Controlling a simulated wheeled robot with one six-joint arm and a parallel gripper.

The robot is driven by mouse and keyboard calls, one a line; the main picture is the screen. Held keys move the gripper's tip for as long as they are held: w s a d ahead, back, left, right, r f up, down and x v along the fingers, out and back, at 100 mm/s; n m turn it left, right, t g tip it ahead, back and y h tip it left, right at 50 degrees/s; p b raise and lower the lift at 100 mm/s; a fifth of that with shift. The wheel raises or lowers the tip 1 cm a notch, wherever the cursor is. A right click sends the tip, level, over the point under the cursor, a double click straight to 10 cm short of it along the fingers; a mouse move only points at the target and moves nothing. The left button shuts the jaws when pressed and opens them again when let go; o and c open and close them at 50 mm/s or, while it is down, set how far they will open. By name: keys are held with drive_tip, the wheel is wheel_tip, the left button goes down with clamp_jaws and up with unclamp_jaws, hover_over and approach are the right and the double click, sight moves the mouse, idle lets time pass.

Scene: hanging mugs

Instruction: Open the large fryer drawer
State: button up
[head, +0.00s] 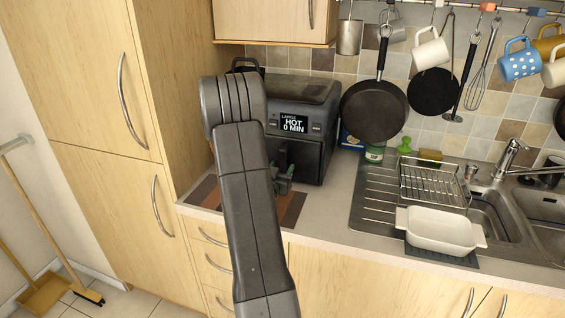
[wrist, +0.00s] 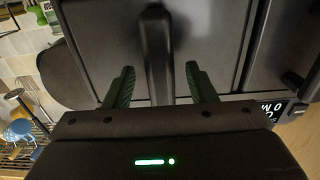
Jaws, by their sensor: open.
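The dark grey fryer (head: 325,150) stands on the counter against the tiled wall, its display reading "LARGE HOT 0 MIN". My gripper (head: 283,180) is at the fryer's front, partly hidden behind my own arm. In the wrist view, the wide drawer front (wrist: 95,40) fills the upper middle, and its dark bar handle (wrist: 156,45) runs down between the two green fingers of my gripper (wrist: 160,78). The fingers are apart, one on each side of the handle, with a visible gap on both sides. The drawer looks shut, though my arm hides most of its front in the head view.
A brown striped mat (head: 292,208) lies on the counter before the fryer. A pan (head: 374,111) hangs just right of the fryer. Further right are a dish rack (head: 433,185), a white baking dish (head: 440,232) and the sink. A tall cabinet (head: 100,190) stands at left.

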drive_tip(key=shift+x, duration=1.1)
clamp_jaws()
